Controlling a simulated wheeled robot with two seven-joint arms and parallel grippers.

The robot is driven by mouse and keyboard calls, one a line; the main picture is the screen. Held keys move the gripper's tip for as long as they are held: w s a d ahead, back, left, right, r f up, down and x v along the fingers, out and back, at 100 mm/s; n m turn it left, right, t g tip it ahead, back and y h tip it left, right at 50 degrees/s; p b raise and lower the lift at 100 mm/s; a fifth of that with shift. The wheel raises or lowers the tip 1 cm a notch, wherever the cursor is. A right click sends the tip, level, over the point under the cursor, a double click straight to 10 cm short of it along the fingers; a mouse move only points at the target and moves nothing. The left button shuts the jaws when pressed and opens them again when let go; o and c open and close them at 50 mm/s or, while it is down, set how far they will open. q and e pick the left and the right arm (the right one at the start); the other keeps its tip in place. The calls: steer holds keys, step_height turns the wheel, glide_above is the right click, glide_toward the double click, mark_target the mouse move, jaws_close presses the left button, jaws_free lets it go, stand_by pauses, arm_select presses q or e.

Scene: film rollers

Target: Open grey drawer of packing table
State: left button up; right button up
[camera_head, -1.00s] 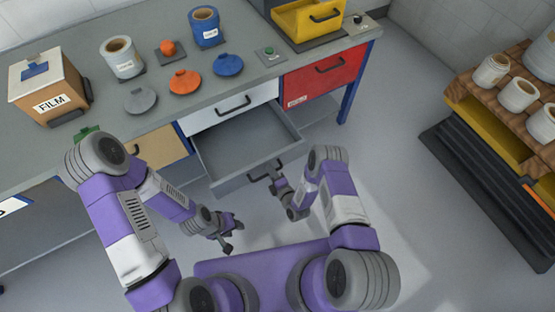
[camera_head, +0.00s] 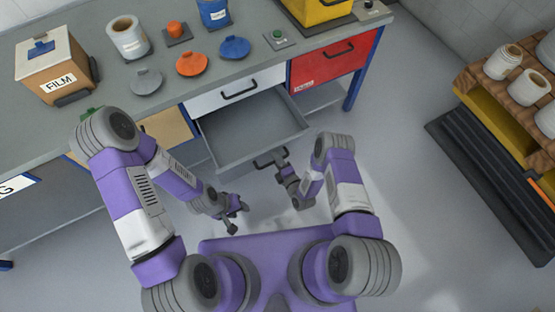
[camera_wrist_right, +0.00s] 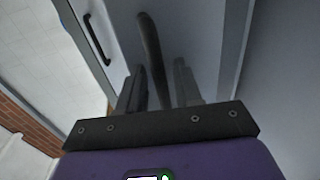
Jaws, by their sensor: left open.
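The grey drawer (camera_head: 250,130) of the packing table is pulled well out, below a closed white drawer. Its inside looks empty. A dark bar handle (camera_head: 288,149) is on its front; it also shows in the right wrist view (camera_wrist_right: 149,45), passing between the fingers.
The packing table (camera_head: 185,88) carries a FILM box (camera_head: 60,78), a white roller (camera_head: 128,38), lids and a yellow bin (camera_head: 318,8). A red drawer (camera_head: 325,65) is closed at the right. A rack (camera_head: 495,150) with rollers stands far right; the floor between is clear.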

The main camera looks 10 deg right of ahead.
steer(key=p+v, duration=0.1)
steer(key=v, duration=0.6)
steer(key=shift+s, duration=0.2)
steer(key=s+r+m+g, duration=0.5)
steer(key=s+m+g, duration=0.2)
steer(key=m, duration=0.5)
steer(key=s+r+m+g+h, duration=0.1)
steer(key=s+r+m+g, duration=0.4)
steer(key=m, duration=0.7)
steer(key=shift+s+d+m+g, duration=0.3)
steer(key=shift+s+m+g, duration=0.1)
steer(key=shift+s+g, duration=0.75)
